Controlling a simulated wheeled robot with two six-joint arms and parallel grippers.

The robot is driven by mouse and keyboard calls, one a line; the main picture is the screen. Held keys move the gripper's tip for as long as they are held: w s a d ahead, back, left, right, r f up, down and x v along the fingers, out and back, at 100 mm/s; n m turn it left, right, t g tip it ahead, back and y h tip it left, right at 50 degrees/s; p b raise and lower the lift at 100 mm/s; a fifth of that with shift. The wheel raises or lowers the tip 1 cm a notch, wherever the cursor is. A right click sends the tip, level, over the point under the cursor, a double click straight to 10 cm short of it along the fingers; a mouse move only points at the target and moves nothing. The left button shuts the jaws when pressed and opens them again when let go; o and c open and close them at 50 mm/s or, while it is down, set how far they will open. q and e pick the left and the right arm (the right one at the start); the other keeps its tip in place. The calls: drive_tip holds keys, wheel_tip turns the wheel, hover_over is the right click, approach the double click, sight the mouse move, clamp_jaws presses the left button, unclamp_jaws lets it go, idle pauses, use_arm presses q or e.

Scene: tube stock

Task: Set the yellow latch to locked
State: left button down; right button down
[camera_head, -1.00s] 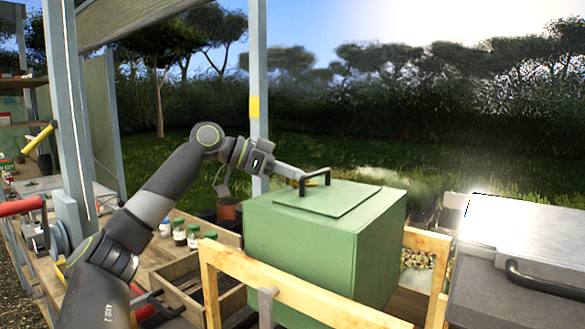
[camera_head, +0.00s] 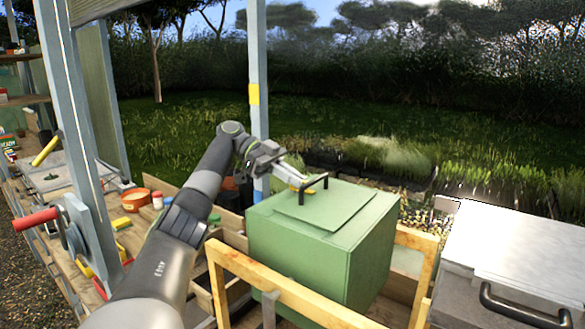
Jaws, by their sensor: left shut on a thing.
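My left gripper (camera_head: 294,176) reaches in from the left over the lid of a green box (camera_head: 300,250). A black bar handle (camera_head: 315,184) stands on the lid right beside the fingertips; touching or apart, I cannot tell. My right gripper is not in view.
A wooden frame (camera_head: 290,290) surrounds the green box. A grey metal chest (camera_head: 530,245) is at right. A blue-grey post (camera_head: 259,60) rises behind my left wrist. A red handle (camera_head: 35,220) and a yellow handle (camera_head: 46,149) are on the left bench.

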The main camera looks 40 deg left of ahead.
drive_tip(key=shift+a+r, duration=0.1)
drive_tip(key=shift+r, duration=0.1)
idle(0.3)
use_arm(q)
drive_tip(key=c, duration=1.5)
unclamp_jaws()
drive_tip(key=shift+r, duration=0.1)
